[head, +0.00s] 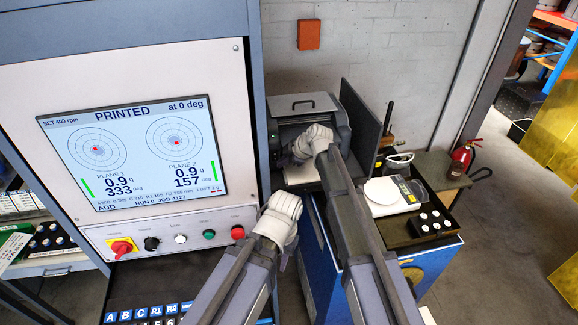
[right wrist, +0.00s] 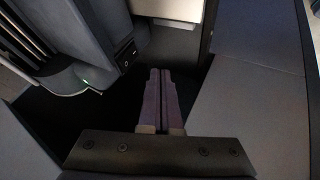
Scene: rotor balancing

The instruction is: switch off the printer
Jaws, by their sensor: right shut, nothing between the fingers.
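The printer (head: 303,105) is a dark grey machine with a handle on top, standing against the wall behind the cabinet in the head view. In the right wrist view the printer (right wrist: 85,45) fills the upper left. A small black switch panel (right wrist: 127,57) with pale marks is on it, and a small green light (right wrist: 85,83) glows below left. My right gripper (right wrist: 165,72) is shut and empty, its fingertips a little right of and below the panel, apart from it in the picture. My left wrist (head: 280,217) shows beside the cabinet; its fingers are hidden.
A balancing cabinet with a lit screen (head: 140,150) and a row of knobs stands at left. A blue bench holds a scale (head: 408,190) and a black tray (head: 428,222) at right. A dark upright panel (head: 360,125) stands just right of the printer.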

